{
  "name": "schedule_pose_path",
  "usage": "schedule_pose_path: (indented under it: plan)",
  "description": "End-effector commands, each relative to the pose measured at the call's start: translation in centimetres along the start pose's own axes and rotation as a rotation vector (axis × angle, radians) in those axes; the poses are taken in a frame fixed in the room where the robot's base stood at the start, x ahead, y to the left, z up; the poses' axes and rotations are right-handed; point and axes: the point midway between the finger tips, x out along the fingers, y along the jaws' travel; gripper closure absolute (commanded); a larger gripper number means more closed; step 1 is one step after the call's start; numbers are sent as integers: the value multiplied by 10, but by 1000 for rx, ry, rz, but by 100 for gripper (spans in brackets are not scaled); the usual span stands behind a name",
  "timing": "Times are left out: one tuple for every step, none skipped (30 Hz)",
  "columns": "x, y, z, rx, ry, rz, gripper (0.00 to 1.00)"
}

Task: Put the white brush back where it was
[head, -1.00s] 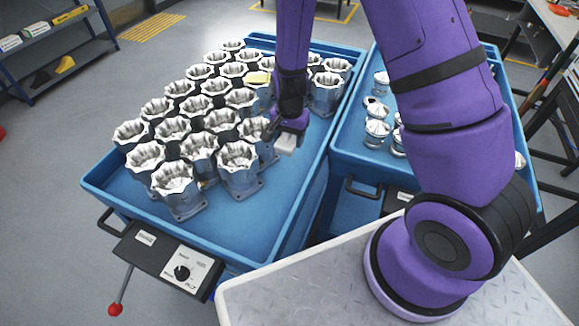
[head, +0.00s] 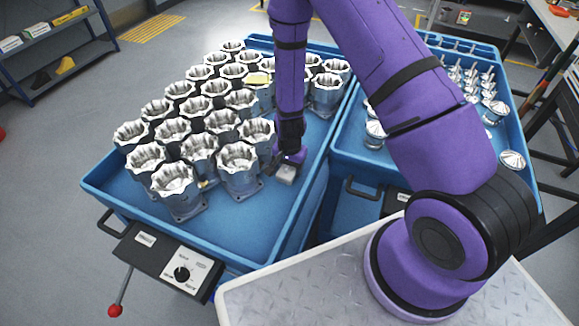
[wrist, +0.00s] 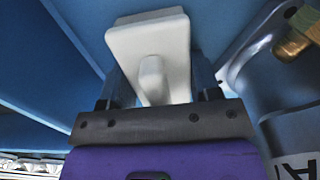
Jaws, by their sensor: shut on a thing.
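The white brush (wrist: 165,45) is between the fingers of my gripper (wrist: 160,90) in the wrist view, its pale block pointing away from the palm. My gripper is shut on it. In the head view the brush (head: 286,174) shows as a small pale block below my gripper (head: 290,157). It is low over the bare right part of the left blue tray (head: 285,215), right of the front housings. I cannot tell whether the brush touches the tray floor.
Several machined housings (head: 238,160) fill the left tray, close to my gripper's left. A yellow item (head: 258,79) lies on the housings. The right blue tray (head: 345,150) holds several small metal parts (head: 513,160). The left tray's right strip is bare.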

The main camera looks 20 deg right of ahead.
Motion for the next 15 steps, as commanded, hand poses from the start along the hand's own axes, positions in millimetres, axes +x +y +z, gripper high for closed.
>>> schedule_pose_path:
  plan:
    - [1,0,0,0,1,-1,65]
    - [1,0,0,0,1,-1,65]
    - [0,0,0,0,1,-1,65]
    - [0,0,0,0,1,-1,65]
    - [0,0,0,0,1,-1,65]
    - [0,0,0,0,1,-1,65]
    - [0,0,0,0,1,-1,65]
    - [1,0,0,0,1,-1,65]
    - [2,0,0,0,1,-1,65]
    - [3,0,0,0,1,-1,65]
    - [4,0,0,0,1,-1,65]
    - [3,0,0,0,1,-1,36]
    - [3,0,0,0,1,-1,29]
    - [3,0,0,0,1,-1,22]
    - [3,0,0,0,1,-1,17]
